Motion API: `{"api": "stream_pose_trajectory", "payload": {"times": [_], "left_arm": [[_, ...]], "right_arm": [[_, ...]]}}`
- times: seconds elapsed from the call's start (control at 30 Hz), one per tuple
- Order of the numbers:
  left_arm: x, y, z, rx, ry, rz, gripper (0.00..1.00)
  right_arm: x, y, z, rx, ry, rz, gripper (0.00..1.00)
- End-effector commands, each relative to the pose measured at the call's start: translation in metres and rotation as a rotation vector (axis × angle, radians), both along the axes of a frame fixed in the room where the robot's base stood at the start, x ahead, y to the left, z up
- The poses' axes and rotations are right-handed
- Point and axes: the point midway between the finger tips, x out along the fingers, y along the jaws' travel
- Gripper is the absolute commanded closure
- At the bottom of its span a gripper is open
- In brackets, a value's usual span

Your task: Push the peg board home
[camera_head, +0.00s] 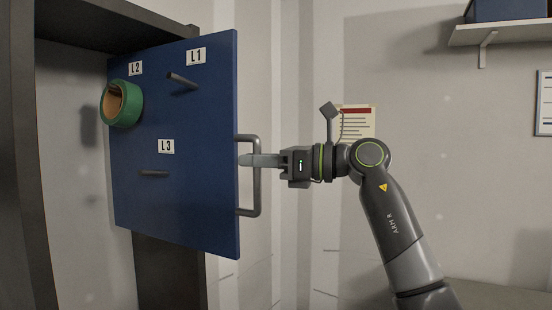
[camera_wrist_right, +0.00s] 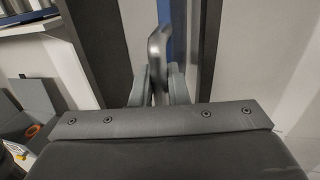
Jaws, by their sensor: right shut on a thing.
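The blue peg board (camera_head: 200,140) stands upright at the left in the head view, turned at an angle beside a dark frame. It bears labels L1, L2 and L3. A green ring of tape (camera_head: 122,104) hangs by L2; the pegs by L1 (camera_head: 183,81) and L3 (camera_head: 153,173) are bare. A grey bar handle (camera_head: 256,178) is on the board's right edge. My right gripper (camera_head: 262,160) is shut on the handle, and the handle (camera_wrist_right: 158,50) shows between the fingers in the right wrist view. My left gripper is not in view.
A dark cabinet frame (camera_head: 22,190) stands at the far left, with a dark panel above the board. A wall shelf (camera_head: 500,32) holding a dark blue box is at upper right. A paper notice (camera_head: 358,122) hangs behind my right wrist.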

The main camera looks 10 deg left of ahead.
Motion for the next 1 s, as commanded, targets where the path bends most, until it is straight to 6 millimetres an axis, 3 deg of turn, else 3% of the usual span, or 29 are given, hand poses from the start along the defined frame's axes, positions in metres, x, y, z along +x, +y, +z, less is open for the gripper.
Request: {"api": "stream_pose_trajectory", "payload": {"times": [0.37, 0.4, 0.53, 0.83, 1.0], "left_arm": [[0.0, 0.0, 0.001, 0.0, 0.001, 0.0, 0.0], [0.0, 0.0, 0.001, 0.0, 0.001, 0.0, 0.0], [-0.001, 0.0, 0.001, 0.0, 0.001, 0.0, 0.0], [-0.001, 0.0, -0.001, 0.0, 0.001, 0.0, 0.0], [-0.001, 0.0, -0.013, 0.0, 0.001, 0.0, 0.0]], "right_arm": [[0.001, 0.003, 0.003, 0.007, -0.004, -0.004, 1.0], [0.001, 0.003, 0.003, 0.007, -0.004, -0.004, 0.84], [0.001, 0.003, 0.002, 0.006, -0.002, -0.003, 0.68], [0.001, 0.001, 0.0, 0.003, -0.001, -0.003, 0.68], [0.001, -0.018, -0.003, 0.004, -0.002, -0.006, 0.68]]}}
